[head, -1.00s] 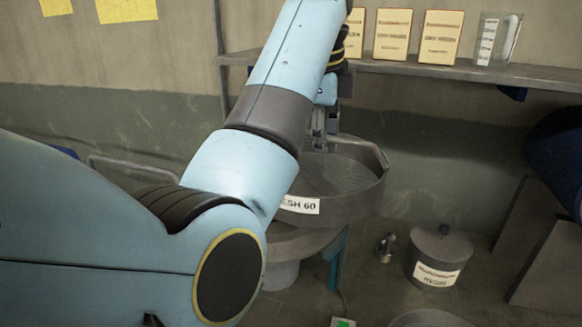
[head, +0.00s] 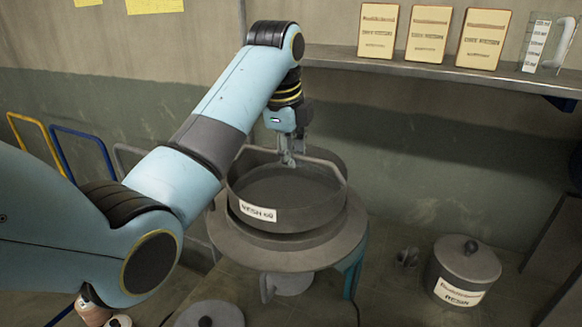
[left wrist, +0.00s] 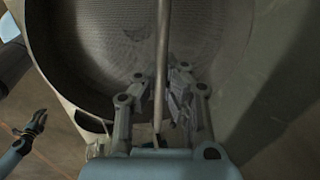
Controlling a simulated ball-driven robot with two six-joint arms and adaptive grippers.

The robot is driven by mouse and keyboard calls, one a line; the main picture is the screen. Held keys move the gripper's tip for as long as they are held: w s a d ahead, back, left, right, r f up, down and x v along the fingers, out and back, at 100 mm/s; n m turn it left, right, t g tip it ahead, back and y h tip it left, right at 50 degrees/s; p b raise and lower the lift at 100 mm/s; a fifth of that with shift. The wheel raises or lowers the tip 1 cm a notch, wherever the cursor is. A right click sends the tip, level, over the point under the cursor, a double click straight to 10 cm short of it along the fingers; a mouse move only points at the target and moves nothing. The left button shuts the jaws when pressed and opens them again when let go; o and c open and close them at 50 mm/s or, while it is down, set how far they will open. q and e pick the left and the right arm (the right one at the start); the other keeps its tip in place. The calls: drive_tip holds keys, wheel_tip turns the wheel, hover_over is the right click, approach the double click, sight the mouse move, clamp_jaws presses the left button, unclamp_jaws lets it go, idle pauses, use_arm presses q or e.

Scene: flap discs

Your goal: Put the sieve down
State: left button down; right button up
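The sieve (head: 262,215) is a round grey pan with mesh inside, a "MESH 60" label on its side and a rod handle arching over it. It sits level on a round stand (head: 230,240) in the head view. My left gripper (head: 290,160) is at the handle. In the left wrist view the handle (left wrist: 161,60) runs between the fingers of my left gripper (left wrist: 160,82), which look apart with gaps on both sides. The mesh (left wrist: 100,45) shows beyond. A small dark gripper-like shape at the left of that view seems to be my right gripper (left wrist: 36,122); its fingers are unclear.
A lidded grey pot (head: 465,265) labelled resin stands on the right, with small metal pieces (head: 407,257) beside it. A shelf (head: 420,68) with labelled boxes is on the wall behind. A grey round lid (head: 210,315) lies in front. Blue and yellow rails (head: 80,135) stand at left.

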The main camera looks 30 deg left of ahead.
sight(294, 188)
use_arm(q)
drive_tip(key=x, duration=0.3)
drive_tip(key=shift+s+f+p, duration=0.2)
drive_tip(key=shift+s+p, duration=0.15)
drive_tip(key=shift+p, duration=0.05)
drive_tip(key=c, duration=2)
unclamp_jaws()
drive_tip(key=shift+d, duration=0.1)
drive_tip(key=shift+c, duration=0.2)
drive_tip(key=o, duration=0.6)
drive_tip(key=shift+c, duration=0.2)
drive_tip(key=shift+r, duration=0.1)
